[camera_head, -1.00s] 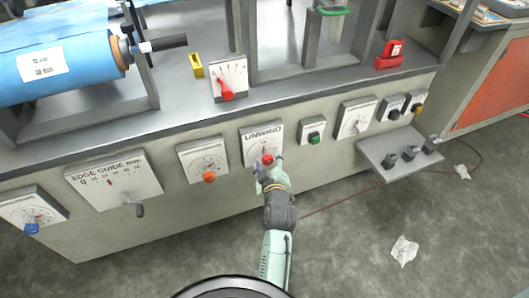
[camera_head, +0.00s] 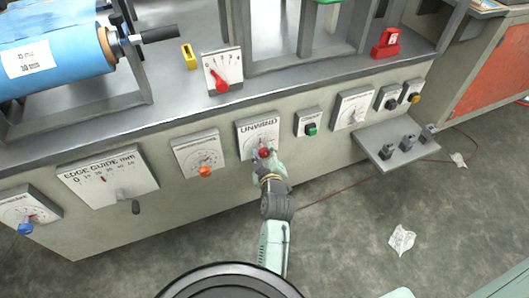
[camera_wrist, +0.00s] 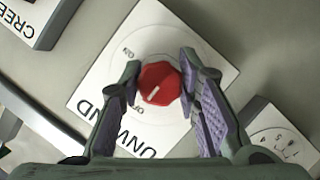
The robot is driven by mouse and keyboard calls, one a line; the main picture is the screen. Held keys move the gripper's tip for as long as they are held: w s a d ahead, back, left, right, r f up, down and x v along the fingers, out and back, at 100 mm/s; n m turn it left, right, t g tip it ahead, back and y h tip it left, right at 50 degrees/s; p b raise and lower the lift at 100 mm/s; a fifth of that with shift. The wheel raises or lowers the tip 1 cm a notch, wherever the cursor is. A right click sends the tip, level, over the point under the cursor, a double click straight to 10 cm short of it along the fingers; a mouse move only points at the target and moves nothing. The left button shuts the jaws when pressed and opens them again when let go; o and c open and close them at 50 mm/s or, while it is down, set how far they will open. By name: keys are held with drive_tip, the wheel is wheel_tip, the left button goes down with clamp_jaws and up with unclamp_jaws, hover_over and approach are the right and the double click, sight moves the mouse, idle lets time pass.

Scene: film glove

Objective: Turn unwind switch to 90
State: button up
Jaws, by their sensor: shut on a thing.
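The unwind switch is a red knob (camera_wrist: 160,84) on a white square plate (camera_wrist: 105,75) marked UNWIND. In the head view the plate (camera_head: 246,145) is on the machine's front panel. In the wrist view the knob's white line points down-left, toward a label that looks like OFF; another label, ON, is at the upper left of the knob. My gripper (camera_wrist: 160,72) has one finger on each side of the knob and is shut on it. In the head view my gripper (camera_head: 265,158) reaches up to the knob from below and hides part of it.
Left of the plate is a dial with an orange knob (camera_head: 205,171); right of it is a green switch (camera_head: 311,130). A red-handled dial (camera_head: 220,86) stands above. A small shelf (camera_head: 375,150) juts out at the right.

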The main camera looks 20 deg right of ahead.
drive_tip(key=c, duration=0.4)
drive_tip(key=shift+r, duration=0.1)
drive_tip(key=shift+r+m+g+y+p, duration=0.1)
drive_tip(key=shift+m+g+y+p, duration=0.2)
drive_tip(key=shift+m+y+p, duration=0.7)
drive_tip(key=m+y, duration=0.1)
drive_tip(key=m, duration=0.2)
drive_tip(key=shift+w+y+p, duration=0.1)
drive_tip(key=shift+y+p, duration=0.2)
drive_tip(key=shift+p, duration=0.1)
drive_tip(key=m+y, duration=0.2)
drive_tip(key=m, duration=0.1)
drive_tip(key=shift+m+y, duration=0.4)
drive_tip(key=m+y, duration=0.2)
drive_tip(key=m, duration=0.1)
drive_tip(key=shift+m+t, duration=0.3)
drive_tip(key=shift+t, duration=0.1)
